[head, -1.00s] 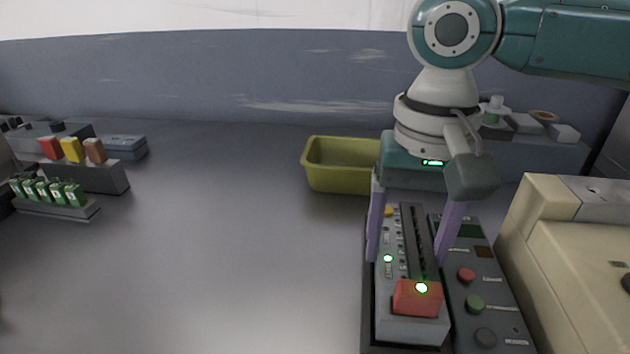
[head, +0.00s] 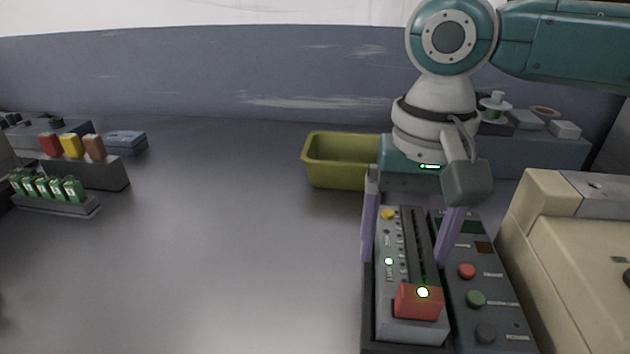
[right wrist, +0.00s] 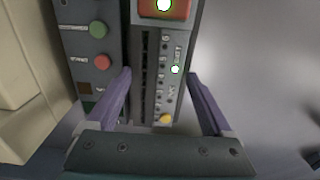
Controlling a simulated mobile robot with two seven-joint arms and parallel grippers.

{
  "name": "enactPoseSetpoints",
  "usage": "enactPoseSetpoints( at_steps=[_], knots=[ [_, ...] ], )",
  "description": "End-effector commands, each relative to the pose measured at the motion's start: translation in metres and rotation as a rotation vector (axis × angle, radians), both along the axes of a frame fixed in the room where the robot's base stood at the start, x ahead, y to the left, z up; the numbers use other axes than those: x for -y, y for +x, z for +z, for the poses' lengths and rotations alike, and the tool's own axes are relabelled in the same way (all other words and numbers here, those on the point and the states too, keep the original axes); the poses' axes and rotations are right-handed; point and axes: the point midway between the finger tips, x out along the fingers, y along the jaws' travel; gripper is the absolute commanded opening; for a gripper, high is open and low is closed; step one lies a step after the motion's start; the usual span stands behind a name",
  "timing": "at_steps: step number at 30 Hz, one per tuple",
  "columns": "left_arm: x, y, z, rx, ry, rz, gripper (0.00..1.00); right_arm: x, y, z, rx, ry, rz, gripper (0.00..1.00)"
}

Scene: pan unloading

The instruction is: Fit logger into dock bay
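The logger (head: 392,238) is a long grey unit with a dark slotted strip, a yellow button and a red block (head: 418,301) at its near end. Green lights glow on it. It lies flat in the dark dock bay (head: 368,312), beside the dock's button panel. My right gripper (head: 403,261) points down with its purple fingers either side of the logger. In the right wrist view the logger (right wrist: 168,90) lies between the open fingers (right wrist: 159,74), with gaps on both sides. Whether it is fully seated underneath is hidden. My left gripper is not in view.
The dock panel (head: 490,308) has red, green and dark buttons. A beige machine (head: 570,255) stands close on the right. A yellow-green bin (head: 340,165) is behind the gripper. Racks of coloured parts (head: 90,174) stand at far left. The middle of the bench is clear.

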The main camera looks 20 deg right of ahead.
Motion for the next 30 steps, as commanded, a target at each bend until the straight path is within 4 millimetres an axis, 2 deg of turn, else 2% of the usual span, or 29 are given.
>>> enactPoseSetpoints(
  at_steps=[2, 12, 15, 17, 27, 30],
  knots=[
    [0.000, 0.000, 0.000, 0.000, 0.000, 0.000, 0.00, 0.001, -0.001, 0.000, -0.003, -0.004, -0.001, 1.00],
    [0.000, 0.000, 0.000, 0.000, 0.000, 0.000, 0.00, 0.003, -0.002, -0.002, -0.008, -0.009, -0.002, 1.00],
    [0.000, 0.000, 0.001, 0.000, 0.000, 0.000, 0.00, 0.003, -0.002, 0.003, -0.007, -0.010, -0.002, 1.00],
    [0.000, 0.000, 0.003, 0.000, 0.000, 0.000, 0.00, 0.003, -0.001, 0.011, -0.006, -0.008, -0.003, 1.00],
    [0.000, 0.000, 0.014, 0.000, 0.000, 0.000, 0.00, 0.000, 0.001, 0.078, 0.002, -0.001, 0.001, 1.00],
    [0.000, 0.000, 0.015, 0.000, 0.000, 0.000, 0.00, -0.001, 0.001, 0.091, 0.004, 0.000, 0.001, 1.00]
  ],
)
